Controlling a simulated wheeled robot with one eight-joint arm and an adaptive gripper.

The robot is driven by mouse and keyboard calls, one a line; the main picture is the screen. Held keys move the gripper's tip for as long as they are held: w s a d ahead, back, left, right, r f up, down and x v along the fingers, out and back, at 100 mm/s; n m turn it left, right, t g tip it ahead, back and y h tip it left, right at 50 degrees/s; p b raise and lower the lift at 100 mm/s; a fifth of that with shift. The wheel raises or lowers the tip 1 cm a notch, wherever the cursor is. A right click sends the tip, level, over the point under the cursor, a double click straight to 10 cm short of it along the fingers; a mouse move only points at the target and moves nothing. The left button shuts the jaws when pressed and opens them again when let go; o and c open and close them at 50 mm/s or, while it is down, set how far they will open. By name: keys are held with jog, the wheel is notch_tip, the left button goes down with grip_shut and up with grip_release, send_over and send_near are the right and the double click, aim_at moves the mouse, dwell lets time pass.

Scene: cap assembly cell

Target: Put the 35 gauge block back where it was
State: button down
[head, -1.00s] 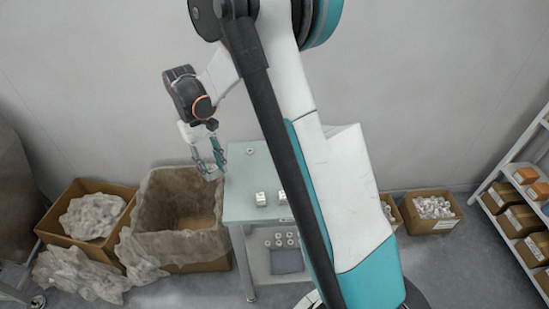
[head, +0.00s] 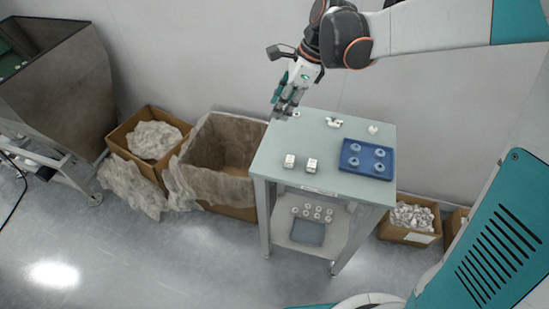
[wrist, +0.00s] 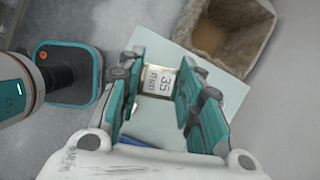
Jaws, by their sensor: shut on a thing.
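The 35 gauge block (wrist: 160,80) is a small pale block with "35" on the face towards the wrist camera. My gripper (wrist: 161,86) is shut on it, with a teal finger on each side. In the head view my gripper (head: 284,106) hangs over the far left part of the grey-green table (head: 275,140). The block cannot be made out clearly there.
A blue tray (head: 366,173) with several pale rings lies on the table's right side. A small white part (head: 333,122) and another (head: 373,128) are at the back. A lined box (head: 215,150) stands left of the table. The table's middle is clear.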

jog(key=f+m+b, duration=0.1)
jog(key=f+b, duration=0.1)
jog(key=f, duration=0.4)
jog(key=a+f+m+b, duration=0.1)
jog(key=f+b, duration=0.2)
jog(key=f, duration=0.3)
jog(key=a+f+m+t+b, duration=0.1)
jog(key=f+b, duration=0.1)
jog(key=f, duration=0.4)
jog(key=shift+f, duration=0.25)
jog(key=shift+r, duration=0.1)
jog(key=c, duration=1.6)
grip_release()
jog(key=o, duration=0.5)
